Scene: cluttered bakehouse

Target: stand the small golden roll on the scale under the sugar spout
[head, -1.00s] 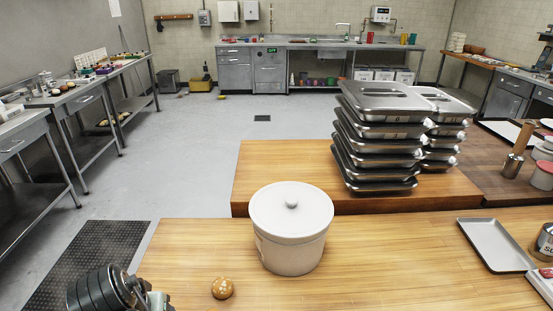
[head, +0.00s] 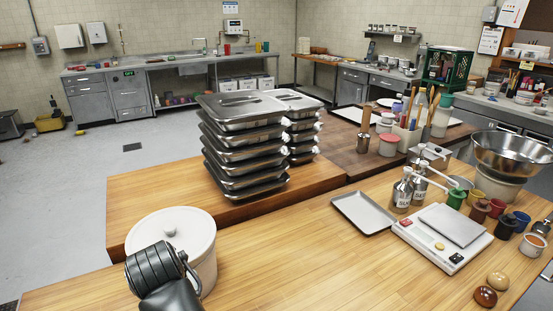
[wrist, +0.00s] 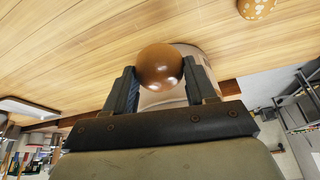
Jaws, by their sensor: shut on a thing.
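In the wrist view a glossy golden-brown roll (wrist: 160,67) sits between the fingers of my gripper (wrist: 162,85), which is shut on it. The fingertips are hidden from the head view by my own dark arm part near the white crock. The white scale (head: 424,238) with its grey square plate (head: 452,224) stands on the right of the wooden table, far from my gripper. The plate looks bare. Behind it stand two labelled bottles with white spouts reaching rightward; the nearer sugar bottle (head: 402,196) has a partly readable label.
A lidded white crock (head: 200,230) stands close beside my arm. A speckled roll (wrist: 257,8) lies nearby. A golden roll (head: 498,281) and a dark roll (head: 486,297) lie before the scale. Coloured pots crowd its right. An empty tray (head: 363,213) lies left; the table's middle is clear.

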